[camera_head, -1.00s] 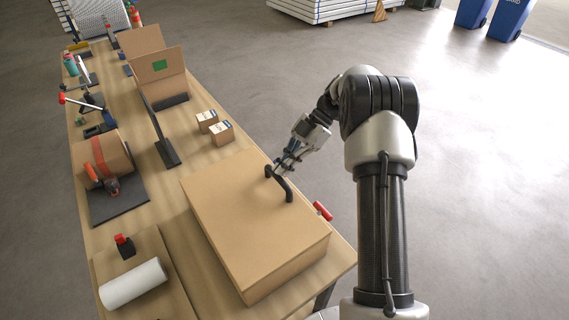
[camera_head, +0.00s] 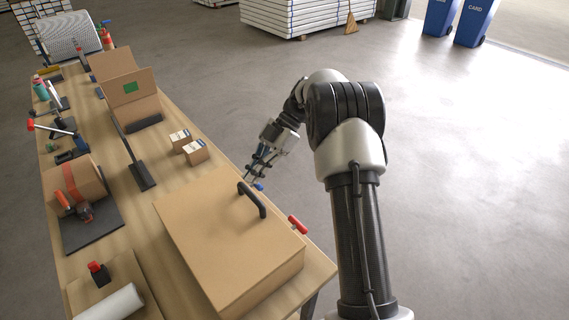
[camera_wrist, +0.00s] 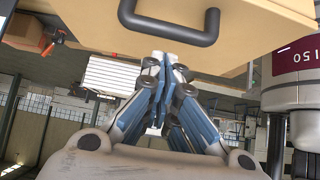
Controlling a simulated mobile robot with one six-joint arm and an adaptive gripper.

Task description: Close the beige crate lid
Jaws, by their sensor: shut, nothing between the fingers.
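The beige crate (camera_head: 207,284) stands on the near right of the workbench. Its lid (camera_head: 215,235) lies flat over the top and looks closed; I see no gap. A dark bar handle (camera_head: 252,199) is fixed near the lid's right edge, and it also shows at the top of the wrist view (camera_wrist: 168,38). My gripper (camera_head: 252,183) is just beyond the handle, at the bench's right edge. It is shut and empty, with its fingertips together in the wrist view (camera_wrist: 165,58), apart from the handle.
A red-handled item (camera_head: 298,224) sits at the bench edge right of the crate. Two small boxes (camera_head: 190,147) stand behind the crate. An open carton (camera_head: 130,103), a taped box (camera_head: 72,187) and a white roll (camera_head: 110,305) are on the bench.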

